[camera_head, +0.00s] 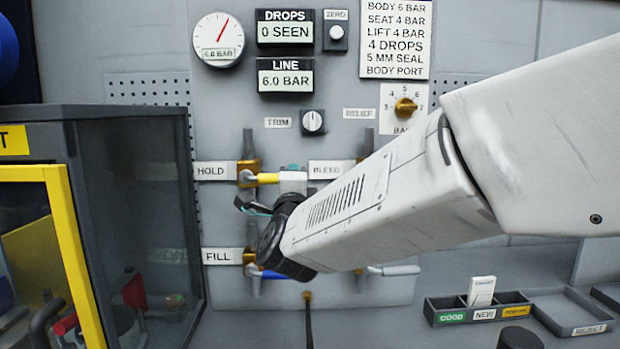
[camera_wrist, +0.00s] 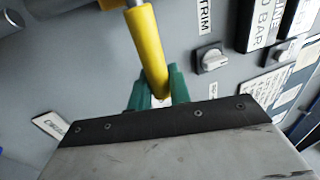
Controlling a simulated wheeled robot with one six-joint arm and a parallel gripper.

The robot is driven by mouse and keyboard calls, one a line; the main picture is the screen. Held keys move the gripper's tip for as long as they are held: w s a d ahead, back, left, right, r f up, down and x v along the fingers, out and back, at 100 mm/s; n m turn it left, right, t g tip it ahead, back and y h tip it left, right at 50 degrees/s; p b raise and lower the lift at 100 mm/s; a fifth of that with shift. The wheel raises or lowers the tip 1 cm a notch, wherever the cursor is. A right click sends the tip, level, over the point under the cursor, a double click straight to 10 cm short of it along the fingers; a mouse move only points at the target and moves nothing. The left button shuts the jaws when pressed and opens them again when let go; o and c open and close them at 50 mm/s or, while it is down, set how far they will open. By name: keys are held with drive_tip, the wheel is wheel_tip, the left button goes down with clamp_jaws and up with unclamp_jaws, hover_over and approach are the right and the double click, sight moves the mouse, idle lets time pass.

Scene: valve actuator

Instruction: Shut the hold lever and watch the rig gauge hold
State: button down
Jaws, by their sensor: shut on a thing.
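The yellow hold lever (camera_head: 268,178) lies level at the HOLD valve (camera_head: 248,172), pointing right from it. It also shows in the wrist view (camera_wrist: 146,40), with its end between the green fingers of my gripper (camera_wrist: 158,84). My gripper is shut on the lever. In the head view my gripper (camera_head: 291,178) is partly hidden by my wrist. The rig gauge (camera_head: 218,40) reads 6.0 bar, its needle pointing up and right. The LINE display (camera_head: 285,76) shows 6.0 bar and the DROPS display (camera_head: 285,28) shows 0 seen.
The blue fill lever (camera_head: 272,275) lies level below, close under my wrist. My arm covers most of the bleed and relief area. A cabinet with a yellow-framed door (camera_head: 68,250) stands at left. A sorting tray (camera_head: 475,313) sits on the bench at lower right.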

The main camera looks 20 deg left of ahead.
drive_tip(key=shift+f, duration=0.15)
drive_tip(key=c, duration=1.3)
unclamp_jaws()
drive_tip(key=shift+c, duration=0.2)
drive_tip(key=shift+s, duration=0.1)
drive_tip(key=v, duration=0.7)
drive_tip(key=shift+s, duration=0.35)
drive_tip(key=shift+d+f, duration=0.1)
drive_tip(key=shift+f, duration=0.05)
